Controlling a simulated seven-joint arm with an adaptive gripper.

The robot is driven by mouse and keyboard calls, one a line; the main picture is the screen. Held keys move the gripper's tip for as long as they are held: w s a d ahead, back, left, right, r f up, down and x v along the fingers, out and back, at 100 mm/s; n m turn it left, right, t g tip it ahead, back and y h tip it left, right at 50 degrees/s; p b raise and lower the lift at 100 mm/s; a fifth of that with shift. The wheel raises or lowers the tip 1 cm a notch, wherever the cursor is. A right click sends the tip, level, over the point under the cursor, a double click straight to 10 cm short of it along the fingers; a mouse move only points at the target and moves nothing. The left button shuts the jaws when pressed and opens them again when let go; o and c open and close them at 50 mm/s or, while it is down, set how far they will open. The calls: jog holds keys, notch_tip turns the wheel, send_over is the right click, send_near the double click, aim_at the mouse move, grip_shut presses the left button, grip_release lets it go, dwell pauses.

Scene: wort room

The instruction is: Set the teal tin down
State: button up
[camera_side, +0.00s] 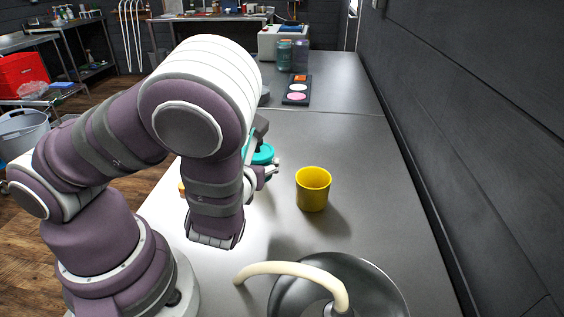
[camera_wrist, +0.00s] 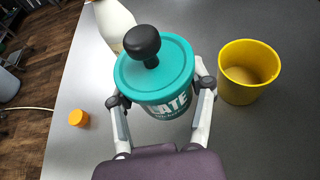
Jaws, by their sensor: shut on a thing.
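The teal tin (camera_wrist: 168,106) has a teal lid with a black knob and pale lettering on its side. In the wrist view it is between the two fingers of my gripper (camera_wrist: 160,104), which is shut on it. In the side view only part of its teal lid (camera_side: 262,154) shows, the rest hidden behind my arm. My gripper (camera_side: 270,170) is mostly hidden there too. I cannot tell whether the tin's base touches the grey table (camera_side: 345,135).
A yellow cup (camera_side: 313,189) stands just right of the tin. A cream bottle (camera_wrist: 113,22) is close beyond the tin, and an orange cap (camera_wrist: 78,118) lies left. A metal bowl (camera_side: 385,285) with a pale handle is at the near end. A dark palette (camera_side: 297,89) lies farther back.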

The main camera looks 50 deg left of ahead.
jog(key=s+a+n+g+y, duration=0.1)
jog(key=a, duration=0.1)
jog(key=s+a+f+n+g, duration=0.1)
jog(key=a, duration=0.2)
jog(key=s+a+f+n+g+y, duration=0.1)
jog(key=s+a, duration=0.1)
jog(key=shift+s+a+n+y, duration=0.1)
jog(key=shift+a+n+y, duration=0.15)
jog(key=shift+n+y, duration=0.05)
jog(key=s+a+n+g, duration=0.1)
jog(key=s, duration=0.1)
jog(key=s+a+f+n+g+y, duration=0.1)
jog(key=s+a, duration=0.1)
jog(key=s+a+n+g, duration=0.1)
jog(key=s+a+g, duration=0.1)
jog(key=shift+a+f, duration=0.15)
jog(key=shift+f, duration=0.2)
jog(key=w+a, duration=0.3)
jog(key=a, duration=0.1)
jog(key=w+a+f, duration=0.1)
jog(key=w+a, duration=0.2)
jog(key=a, duration=0.1)
jog(key=w+a, duration=0.3)
jog(key=a, duration=0.1)
jog(key=shift+w+f, duration=0.2)
jog(key=shift+w, duration=0.15)
jog(key=shift+w+a+f, duration=0.15)
jog(key=shift+w+a, duration=0.05)
jog(key=shift+d+f, duration=0.1)
jog(key=shift+f, duration=1.55)
